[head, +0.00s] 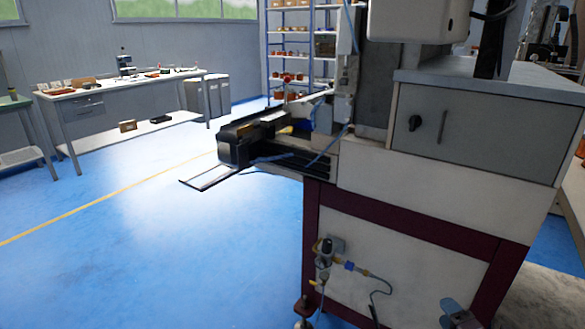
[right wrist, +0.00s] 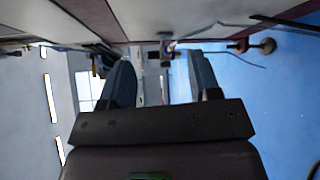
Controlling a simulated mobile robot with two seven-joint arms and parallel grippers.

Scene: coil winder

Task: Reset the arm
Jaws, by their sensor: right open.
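The coil winder (head: 445,130) is a white and grey machine on a dark red frame, filling the right half of the head view. My right gripper (head: 458,313) shows at the bottom edge of the head view, in front of the machine's white lower panel. In the right wrist view its two blue-grey fingers stand apart with nothing between them, so the right gripper (right wrist: 162,78) is open and empty. The machine's underside and lower panels show beyond the fingers. I cannot tell if any part touches the machine. My left gripper is not in view.
A valve fitting with a hose (head: 326,255) sticks out from the machine's front. A black unit on a rail (head: 240,140) juts out at its left. A workbench (head: 120,85) and shelves (head: 290,45) stand at the back. The blue floor (head: 130,260) at left is clear.

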